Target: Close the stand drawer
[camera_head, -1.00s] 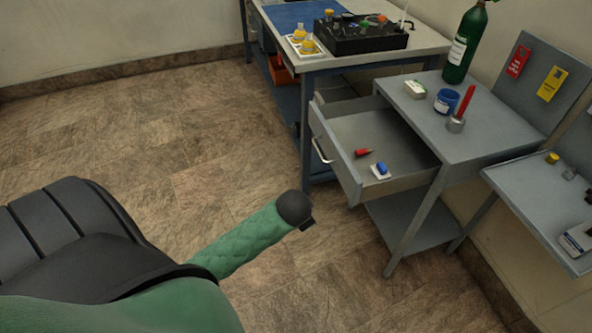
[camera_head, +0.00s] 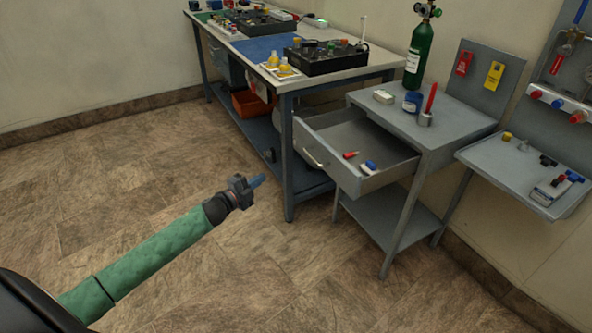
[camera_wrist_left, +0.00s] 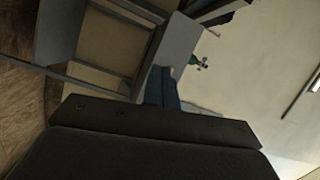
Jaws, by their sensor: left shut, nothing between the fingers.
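The stand drawer (camera_head: 338,171) is pulled out of the grey stand (camera_head: 462,131), toward the left in the head view. Its bar handle (camera_head: 314,160) is on the front panel. A red item (camera_head: 351,154) and a blue and white item (camera_head: 368,167) lie inside it. My left gripper (camera_head: 257,181) is shut and empty, left of the drawer and apart from the handle. In the left wrist view the blue fingers (camera_wrist_left: 161,88) are together, with grey furniture (camera_wrist_left: 62,32) tilted beyond them. My right gripper is not in view.
A workbench (camera_head: 286,84) with equipment stands behind and left of the drawer. A green cylinder (camera_head: 419,52), a blue jar (camera_head: 412,101) and a red marker (camera_head: 431,98) stand on the stand top. A grey shelf (camera_head: 490,170) is at right. The floor at left is clear.

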